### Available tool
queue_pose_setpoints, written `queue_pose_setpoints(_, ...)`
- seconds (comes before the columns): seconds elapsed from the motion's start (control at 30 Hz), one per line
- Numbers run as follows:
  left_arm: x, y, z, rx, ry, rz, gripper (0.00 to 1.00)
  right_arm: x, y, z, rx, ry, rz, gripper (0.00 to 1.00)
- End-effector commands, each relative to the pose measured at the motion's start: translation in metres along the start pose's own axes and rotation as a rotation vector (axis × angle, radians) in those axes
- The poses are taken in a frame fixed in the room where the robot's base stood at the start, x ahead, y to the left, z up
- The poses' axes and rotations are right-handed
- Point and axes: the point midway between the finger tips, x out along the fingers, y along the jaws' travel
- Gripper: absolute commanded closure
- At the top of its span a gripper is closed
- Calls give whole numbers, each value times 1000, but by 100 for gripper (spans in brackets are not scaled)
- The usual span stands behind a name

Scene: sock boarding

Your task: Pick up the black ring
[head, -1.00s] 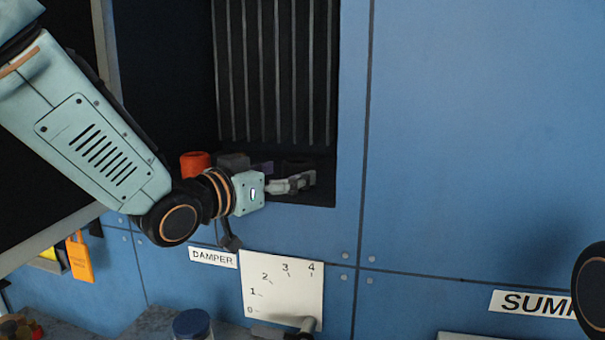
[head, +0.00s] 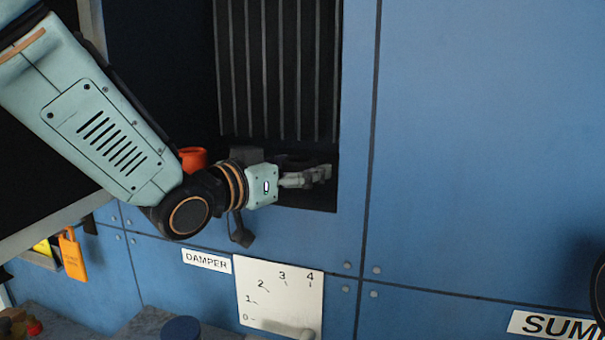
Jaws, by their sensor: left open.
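My left gripper (head: 322,174) reaches into the dark recess in the blue wall and is open, its grey fingers pointing right near the recess's right side. A dark, low shape (head: 293,160) lies on the recess floor just behind the fingers. It may be the black ring, but it is nearly lost against the dark interior and partly hidden by the gripper. I cannot tell whether the fingers touch it. My right gripper is not in view.
An orange-red cup-like object (head: 192,158) and a dark grey block (head: 245,157) stand in the recess behind my left wrist. Vertical bars (head: 281,70) line its back. Below are a DAMPER label (head: 206,260), a white scale plate (head: 280,296) and an orange padlock (head: 72,255).

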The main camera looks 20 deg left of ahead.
Motion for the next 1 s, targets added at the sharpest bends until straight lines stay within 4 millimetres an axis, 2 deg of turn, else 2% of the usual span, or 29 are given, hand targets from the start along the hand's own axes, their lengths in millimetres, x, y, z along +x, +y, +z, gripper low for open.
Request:
queue_pose_setpoints(0.3,-3,0,0,-1,0,0,24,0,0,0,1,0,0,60)
queue_pose_setpoints(1.0,-1,0,1,0,-3,0,83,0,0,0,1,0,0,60)
